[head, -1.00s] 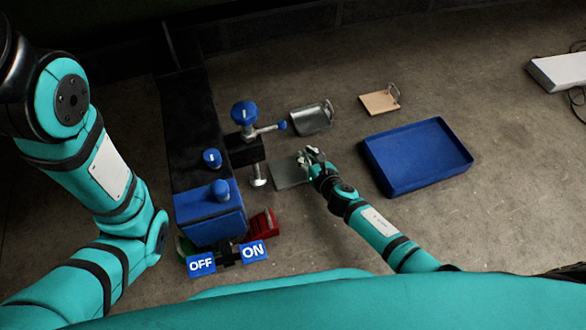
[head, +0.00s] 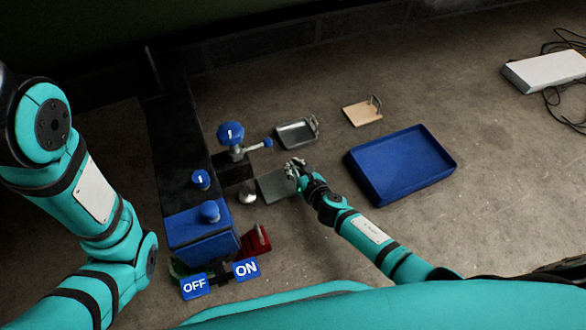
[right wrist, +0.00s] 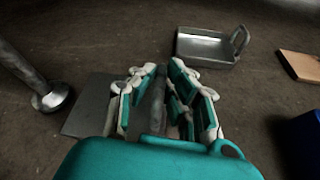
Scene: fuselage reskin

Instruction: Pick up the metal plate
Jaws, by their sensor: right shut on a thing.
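The metal plate (head: 270,188) is a flat grey sheet in the middle of the head view, beside the round foot of the clamp machine. It also shows in the right wrist view (right wrist: 88,104), left of the fingers and partly hidden by them. My right gripper (head: 294,166) is over the plate's right edge. In the right wrist view, its fingers (right wrist: 160,95) are shut around a grey upright part that looks like the plate's handle. The plate looks flat; I cannot tell whether it is clear of the surface. My left arm shows at the left, but its gripper is out of view.
A blue tray (head: 416,187) lies to the right. A shallow metal tray with a handle (head: 296,134) and a tan plate with a handle (head: 362,113) lie beyond. The blue-knobbed machine (head: 205,230) with OFF and ON labels stands at left. A white box (head: 545,72) with cables lies far right.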

